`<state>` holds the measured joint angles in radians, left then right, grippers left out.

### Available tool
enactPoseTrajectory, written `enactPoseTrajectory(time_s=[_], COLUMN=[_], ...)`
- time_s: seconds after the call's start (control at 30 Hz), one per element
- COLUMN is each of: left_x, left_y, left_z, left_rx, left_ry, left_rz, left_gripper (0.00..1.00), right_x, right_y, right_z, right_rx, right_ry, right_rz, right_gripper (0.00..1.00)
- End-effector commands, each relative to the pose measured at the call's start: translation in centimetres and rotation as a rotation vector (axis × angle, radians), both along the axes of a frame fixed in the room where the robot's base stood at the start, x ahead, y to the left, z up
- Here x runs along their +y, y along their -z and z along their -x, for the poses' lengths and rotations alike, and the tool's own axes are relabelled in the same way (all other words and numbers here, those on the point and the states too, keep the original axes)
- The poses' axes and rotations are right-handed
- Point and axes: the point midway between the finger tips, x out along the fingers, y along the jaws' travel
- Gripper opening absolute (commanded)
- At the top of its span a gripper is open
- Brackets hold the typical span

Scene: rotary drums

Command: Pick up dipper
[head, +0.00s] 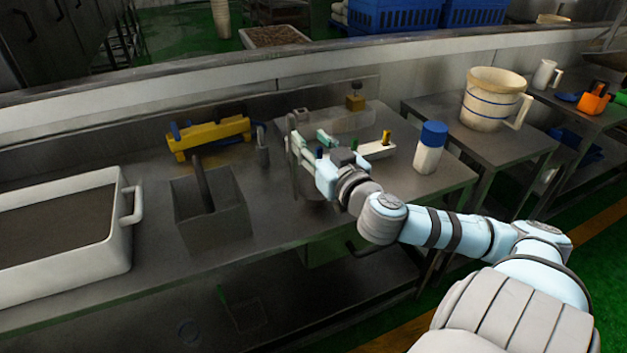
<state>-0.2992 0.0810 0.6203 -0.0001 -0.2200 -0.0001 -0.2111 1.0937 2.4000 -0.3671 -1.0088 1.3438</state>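What looks like the dipper has an upright grey handle (292,160) on the metal table, at the middle of the head view. A dark, rounded part shows low behind my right wrist and may be its cup; my wrist hides much of it. My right gripper (311,138) is at the upper part of the handle, with its pale green fingertips spread apart. The left finger is right beside the handle or touching it; I cannot tell which. The handle does not appear clamped. My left gripper is out of view.
A grey open box (222,215) with a dark bar stands left of the handle. A white tub (128,250) is at far left, a yellow rack (210,137) behind. A blue-capped bottle (430,158) and a cream bucket (490,100) stand to the right.

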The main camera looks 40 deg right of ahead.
Motion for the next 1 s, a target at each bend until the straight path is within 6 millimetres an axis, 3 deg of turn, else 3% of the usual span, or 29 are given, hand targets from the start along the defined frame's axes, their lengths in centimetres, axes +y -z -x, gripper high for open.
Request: enactPoseTrajectory(time_s=[0.2,0.53,0.8,1.0], left_x=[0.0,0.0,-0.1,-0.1], left_y=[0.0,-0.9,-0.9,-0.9], left_z=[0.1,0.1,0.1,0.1], left_rx=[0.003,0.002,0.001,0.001], left_ry=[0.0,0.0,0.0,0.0], left_rz=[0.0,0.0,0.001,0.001], left_gripper=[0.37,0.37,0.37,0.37], right_x=[-1.5,-3.2,-3.4,-3.4], right_y=[0.0,-0.3,-0.1,-0.1], right_z=[-5.3,-10.4,-11.3,-11.3], right_rx=[-0.003,-0.001,0.002,0.002], right_ry=[0.002,0.001,-0.001,-0.001], right_rz=[-0.012,-0.01,-0.004,-0.004], right_gripper=[0.37,0.37,0.37,0.05])
